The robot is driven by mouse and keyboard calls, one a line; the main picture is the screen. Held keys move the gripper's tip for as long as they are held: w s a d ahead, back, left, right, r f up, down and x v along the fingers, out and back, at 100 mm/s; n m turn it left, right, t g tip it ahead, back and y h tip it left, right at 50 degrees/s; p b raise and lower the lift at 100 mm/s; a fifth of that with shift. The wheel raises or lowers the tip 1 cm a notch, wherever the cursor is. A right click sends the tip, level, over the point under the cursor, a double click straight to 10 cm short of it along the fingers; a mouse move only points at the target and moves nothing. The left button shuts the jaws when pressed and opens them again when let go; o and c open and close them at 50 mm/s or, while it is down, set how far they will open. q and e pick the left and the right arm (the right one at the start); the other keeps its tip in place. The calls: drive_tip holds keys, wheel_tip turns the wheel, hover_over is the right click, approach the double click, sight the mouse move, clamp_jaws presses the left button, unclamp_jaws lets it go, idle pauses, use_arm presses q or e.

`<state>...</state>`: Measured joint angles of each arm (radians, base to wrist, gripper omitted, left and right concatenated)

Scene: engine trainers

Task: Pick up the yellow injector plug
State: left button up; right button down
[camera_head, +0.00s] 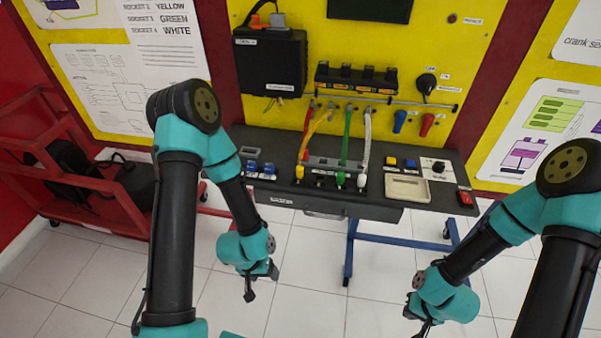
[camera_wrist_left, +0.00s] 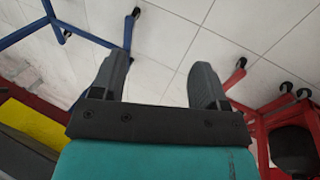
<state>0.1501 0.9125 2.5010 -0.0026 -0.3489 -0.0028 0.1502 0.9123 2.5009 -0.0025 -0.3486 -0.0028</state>
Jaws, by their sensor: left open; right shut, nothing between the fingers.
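The yellow injector plug (camera_head: 300,172) stands at the front left of the row of plugs on the dark bench. A yellow hose (camera_head: 318,130) rises above it to the rail on the yellow panel. Green (camera_head: 341,178) and white (camera_head: 362,181) plugs stand to its right. My left gripper (camera_head: 250,292) hangs below and in front of the bench, apart from the plug. In the left wrist view my left gripper (camera_wrist_left: 160,72) is open and empty, with only floor between its fingers. My right gripper (camera_head: 424,328) is low at the bottom edge, shut and empty, its tips partly unclear.
The dark bench (camera_head: 425,202) carries blue connectors (camera_head: 260,168) at left and a beige tray (camera_head: 407,188) at right. Its blue stand (camera_head: 400,231) reaches the tiled floor. A red cart (camera_head: 110,212) is at left. The floor before the bench is clear.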

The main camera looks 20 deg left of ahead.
use_arm(q)
drive_tip(key=shift+c, duration=0.3)
drive_tip(key=shift+c, duration=0.8)
